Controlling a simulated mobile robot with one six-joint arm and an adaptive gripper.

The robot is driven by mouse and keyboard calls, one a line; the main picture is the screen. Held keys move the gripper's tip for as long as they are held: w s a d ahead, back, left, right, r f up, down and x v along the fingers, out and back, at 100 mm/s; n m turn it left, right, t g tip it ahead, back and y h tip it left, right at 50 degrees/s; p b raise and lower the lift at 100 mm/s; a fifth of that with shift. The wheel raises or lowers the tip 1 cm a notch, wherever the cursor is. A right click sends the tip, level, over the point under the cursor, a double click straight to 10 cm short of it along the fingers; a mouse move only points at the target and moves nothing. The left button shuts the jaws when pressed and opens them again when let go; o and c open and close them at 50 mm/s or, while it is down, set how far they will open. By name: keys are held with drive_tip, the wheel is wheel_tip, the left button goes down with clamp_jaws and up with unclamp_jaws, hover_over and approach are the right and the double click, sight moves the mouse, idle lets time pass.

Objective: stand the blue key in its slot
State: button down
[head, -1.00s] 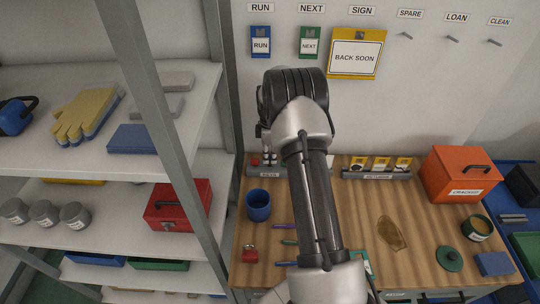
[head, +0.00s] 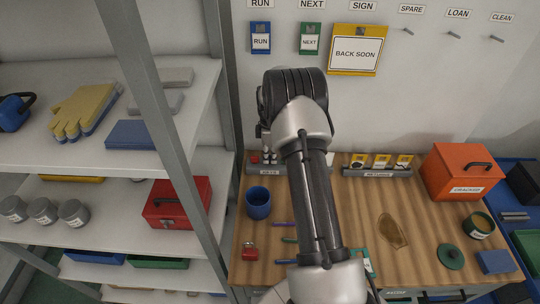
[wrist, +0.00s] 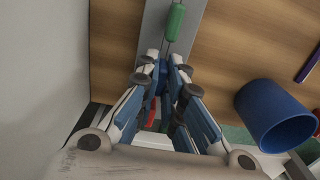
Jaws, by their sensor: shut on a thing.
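My gripper (wrist: 164,66) is over the grey key rack (wrist: 153,28) in the wrist view, its fingers pointing toward the rack. It is shut on the blue key (wrist: 163,73), of which only a little shows between the fingertips. Whether the key's foot is in a slot cannot be told. A green key (wrist: 174,22) stands in the rack just beyond the fingertips. Something red (wrist: 150,112) shows between the fingers. In the head view my arm hides most of the gripper and part of the rack (head: 269,171), at the table's back left.
A blue cup (wrist: 274,115) stands beside the rack and also shows in the head view (head: 258,203). The wall is close behind the rack. Pens, a red padlock (head: 249,252) and an orange box (head: 463,172) are on the table.

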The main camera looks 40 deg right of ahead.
drive_tip(key=shift+f, duration=0.25)
idle(0.4)
drive_tip(key=c, duration=1.6)
unclamp_jaws()
drive_tip(key=shift+c, duration=0.2)
drive_tip(key=shift+o, duration=0.2)
drive_tip(key=o, duration=0.4)
drive_tip(key=shift+o, duration=0.2)
drive_tip(key=shift+r, duration=0.15)
drive_tip(key=shift+r+p, duration=2.25)
drive_tip(key=shift+r, duration=1.7)
